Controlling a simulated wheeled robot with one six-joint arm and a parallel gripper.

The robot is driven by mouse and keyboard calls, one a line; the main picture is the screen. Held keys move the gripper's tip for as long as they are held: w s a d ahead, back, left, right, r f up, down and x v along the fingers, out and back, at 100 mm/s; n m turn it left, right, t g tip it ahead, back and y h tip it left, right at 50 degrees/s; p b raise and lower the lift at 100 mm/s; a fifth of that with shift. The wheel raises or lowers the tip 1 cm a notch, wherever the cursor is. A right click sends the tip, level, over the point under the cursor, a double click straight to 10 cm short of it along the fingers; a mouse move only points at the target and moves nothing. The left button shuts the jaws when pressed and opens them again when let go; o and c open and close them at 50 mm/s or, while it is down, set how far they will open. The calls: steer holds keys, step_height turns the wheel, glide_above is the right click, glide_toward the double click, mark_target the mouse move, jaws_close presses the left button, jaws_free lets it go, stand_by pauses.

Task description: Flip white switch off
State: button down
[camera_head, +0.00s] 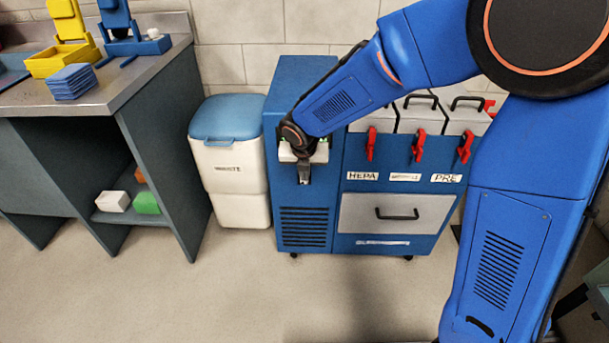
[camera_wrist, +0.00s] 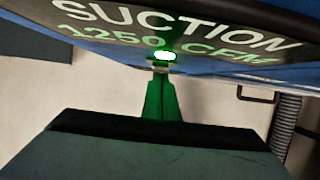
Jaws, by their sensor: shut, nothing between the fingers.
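My gripper (camera_head: 304,180) is shut and empty. It points down at the front of the left part of the blue cabinet (camera_head: 303,75). In the wrist view my gripper's closed fingers (camera_wrist: 163,78), tinted green, reach toward a glowing green-white light (camera_wrist: 164,56) on the cabinet, just below a dark panel (camera_wrist: 200,18) lettered "SUCTION 1250 CFM". I cannot tell whether the fingertips touch anything. I cannot make out a white switch or its position in either view; my arm and gripper cover much of that area in the head view.
A white bin with a blue lid (camera_head: 228,150) stands left of the cabinet. Red latches (camera_head: 371,144) and a drawer handle (camera_head: 396,214) stick out to the right. A metal-topped bench (camera_head: 120,80) is at the left. The floor in front is clear.

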steer(key=shift+w+r, duration=0.1)
steer(key=shift+w, duration=0.15)
steer(key=shift+r, duration=0.1)
steer(key=shift+r, duration=0.7)
steer(key=shift+s, duration=0.1)
steer(key=s+v, duration=0.1)
steer(key=v, duration=1)
